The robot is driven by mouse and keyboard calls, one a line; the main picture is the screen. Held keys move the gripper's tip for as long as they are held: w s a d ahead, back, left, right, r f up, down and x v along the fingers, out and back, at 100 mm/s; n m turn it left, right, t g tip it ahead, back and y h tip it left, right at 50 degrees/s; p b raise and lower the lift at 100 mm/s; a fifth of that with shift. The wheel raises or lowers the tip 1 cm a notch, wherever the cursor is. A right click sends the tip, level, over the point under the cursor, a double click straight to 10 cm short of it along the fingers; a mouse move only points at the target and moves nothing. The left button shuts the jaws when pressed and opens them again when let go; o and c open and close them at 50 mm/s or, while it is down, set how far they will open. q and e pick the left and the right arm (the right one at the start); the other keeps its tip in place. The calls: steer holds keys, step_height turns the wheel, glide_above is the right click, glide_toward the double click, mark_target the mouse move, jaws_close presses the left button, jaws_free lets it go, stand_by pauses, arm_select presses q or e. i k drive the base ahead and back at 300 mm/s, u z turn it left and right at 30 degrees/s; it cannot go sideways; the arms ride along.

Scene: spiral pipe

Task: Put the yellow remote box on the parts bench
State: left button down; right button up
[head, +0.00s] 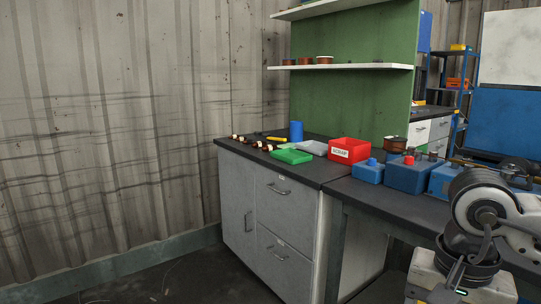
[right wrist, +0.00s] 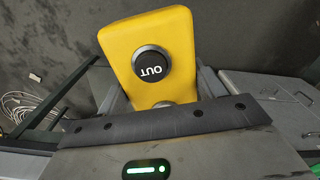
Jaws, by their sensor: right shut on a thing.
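The yellow remote box (right wrist: 150,50) is in the right wrist view, with a round black button marked OUT and part of a second button below it. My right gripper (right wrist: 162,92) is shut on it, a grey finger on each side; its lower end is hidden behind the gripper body. In the head view my right arm is at the lower right, and the box does not show. Dark-topped benches run along the wall: a grey drawer unit (head: 262,222) and, to its right, a worktop (head: 403,204). No label shows which is the parts bench. My left gripper is out of view.
On the drawer unit are a green tray (head: 291,156), a blue cylinder (head: 296,131), a grey tray (head: 313,147) and small brown-and-white parts. A red SCRAP bin (head: 348,150) and blue boxes (head: 408,177) stand farther right. The worktop's front strip is clear.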

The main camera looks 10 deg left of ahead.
mark_target(320, 167)
steer(key=u, duration=0.5)
steer(key=i, duration=1)
steer(key=u, duration=0.2)
